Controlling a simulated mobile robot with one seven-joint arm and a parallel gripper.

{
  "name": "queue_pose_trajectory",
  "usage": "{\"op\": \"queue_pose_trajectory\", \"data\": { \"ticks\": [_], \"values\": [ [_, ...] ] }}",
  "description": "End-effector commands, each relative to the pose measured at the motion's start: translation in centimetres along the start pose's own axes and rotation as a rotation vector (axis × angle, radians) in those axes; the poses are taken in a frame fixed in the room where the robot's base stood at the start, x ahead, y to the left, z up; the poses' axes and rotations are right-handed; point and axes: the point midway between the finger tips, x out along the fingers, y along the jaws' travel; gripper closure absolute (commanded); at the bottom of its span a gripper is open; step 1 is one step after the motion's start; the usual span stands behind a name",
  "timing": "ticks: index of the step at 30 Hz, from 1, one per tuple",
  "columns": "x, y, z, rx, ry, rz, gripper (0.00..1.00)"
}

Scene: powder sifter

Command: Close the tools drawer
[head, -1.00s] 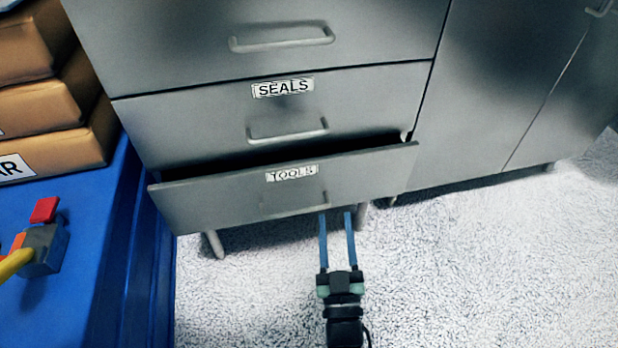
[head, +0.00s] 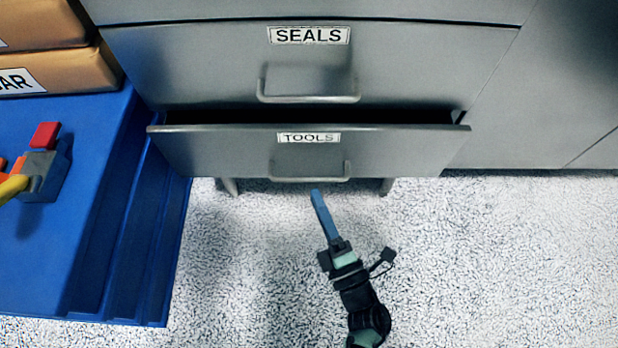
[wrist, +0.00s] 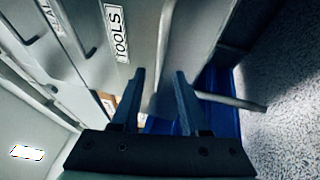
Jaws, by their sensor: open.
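The tools drawer (head: 225,152) is the lowest drawer of the grey cabinet and stands partly open, with a dark gap above its front. Its front carries a TOOLS label and a bar handle (head: 310,178). In the wrist view the drawer front (wrist: 140,70) shows sideways, its label to the left of the fingers. My gripper (head: 316,192) is just in front of and below the handle, with blue fingers pointing at the drawer. In the wrist view the gripper's two fingers (wrist: 158,75) are apart with nothing held between them. Whether they touch the drawer is unclear.
The seals drawer (head: 190,65) above is shut. A blue platform (head: 75,250) at the left holds brown boxes (head: 60,70) and a small red and grey item (head: 42,165). The speckled floor (head: 500,260) to the right is clear.

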Motion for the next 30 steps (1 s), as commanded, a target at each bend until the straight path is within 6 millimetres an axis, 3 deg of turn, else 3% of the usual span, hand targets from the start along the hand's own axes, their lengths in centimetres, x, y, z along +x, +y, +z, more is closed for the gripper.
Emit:
{"op": "queue_pose_trajectory", "data": {
  "ticks": [3, 9, 21, 28, 30],
  "values": [
    [2.3, -0.2, 0.0, 0.000, 0.002, 0.003, 0.55],
    [4.8, -0.1, 0.0, 0.001, 0.001, 0.001, 0.55],
    [5.5, 0.0, 0.0, 0.003, -0.001, 0.000, 0.55],
    [5.5, 0.0, 0.0, 0.002, -0.001, 0.000, 0.97],
    [5.5, 0.0, 0.0, 0.003, -0.001, 0.000, 1.00]
  ]
}}
